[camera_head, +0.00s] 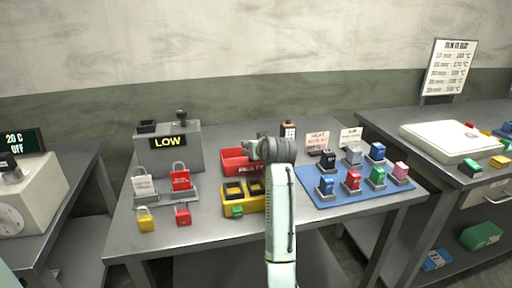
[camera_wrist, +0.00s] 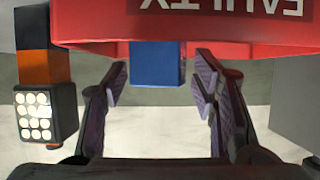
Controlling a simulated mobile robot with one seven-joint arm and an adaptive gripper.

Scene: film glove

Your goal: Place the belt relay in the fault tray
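The red fault tray (camera_head: 236,160), marked FAULTY, stands at the middle of the table, partly hidden by my gripper (camera_head: 262,150). In the wrist view the tray (camera_wrist: 100,22) appears upside down at the top. A blue block (camera_wrist: 156,64), possibly the belt relay, shows past the tray's lettered wall and seems to be inside it; its label is not visible. My gripper (camera_wrist: 158,85) is open, with its fingers on either side of the block and visible gaps to it. In the head view the block is hidden.
A blue mat (camera_head: 316,196) with several coloured relays lies to the right. A yellow holder (camera_head: 231,207) stands in front of the tray. A black-and-orange device (camera_head: 288,130) stands close behind, also in the wrist view (camera_wrist: 45,100). A grey LOW box (camera_head: 168,158) and padlocks are left.

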